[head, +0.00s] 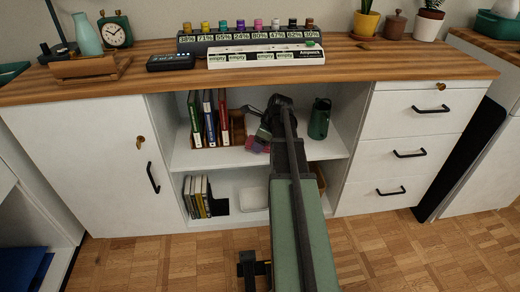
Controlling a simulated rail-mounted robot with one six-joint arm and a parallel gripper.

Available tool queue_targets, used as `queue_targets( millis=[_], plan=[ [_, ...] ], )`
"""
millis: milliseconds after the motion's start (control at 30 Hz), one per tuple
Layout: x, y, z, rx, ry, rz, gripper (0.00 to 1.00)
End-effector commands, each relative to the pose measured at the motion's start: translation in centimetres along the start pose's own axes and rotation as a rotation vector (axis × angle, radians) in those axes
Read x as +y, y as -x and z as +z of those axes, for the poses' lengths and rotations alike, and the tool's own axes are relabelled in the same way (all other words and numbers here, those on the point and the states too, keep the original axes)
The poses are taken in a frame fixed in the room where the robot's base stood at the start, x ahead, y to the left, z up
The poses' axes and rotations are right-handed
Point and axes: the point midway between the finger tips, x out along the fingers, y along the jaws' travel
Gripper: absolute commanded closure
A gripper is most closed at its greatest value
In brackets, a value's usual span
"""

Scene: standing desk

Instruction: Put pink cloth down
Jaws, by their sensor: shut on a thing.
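The pink cloth (256,146) shows as a small pink-purple patch at the upper shelf of the open middle section of the desk. My gripper (263,134) is just above it, inside the shelf opening, and is shut on it. The fingertips are small and partly hidden, and my arm covers the area to the right. Whether the cloth touches the shelf board (205,158) is hard to tell.
Books (208,118) stand left of the cloth, and a green bottle (319,118) stands on the right. The lower shelf holds more books (197,196) and a white box (254,197). The wooden desktop (345,68) overhangs the opening.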

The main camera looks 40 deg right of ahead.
Motion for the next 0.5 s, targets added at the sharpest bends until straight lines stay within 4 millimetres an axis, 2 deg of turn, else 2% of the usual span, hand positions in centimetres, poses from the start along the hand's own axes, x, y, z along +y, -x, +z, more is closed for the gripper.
queue_targets(
  millis=[33, 100, 300, 467, 500],
  plan=[
    [0.0, -1.95, -0.82, 0.0, 0.0, 0.0, 0.6],
    [0.0, -2.83, -1.2, 0.0, 0.0, 0.0, 0.6],
    [0.0, -2.31, -1.0, 0.0, 0.0, 0.0, 0.6],
    [0.0, -2.77, -1.2, 0.0, 0.0, 0.0, 0.6],
    [0.0, -2.64, -1.14, 0.0, 0.0, 0.0, 0.36]
  ],
)
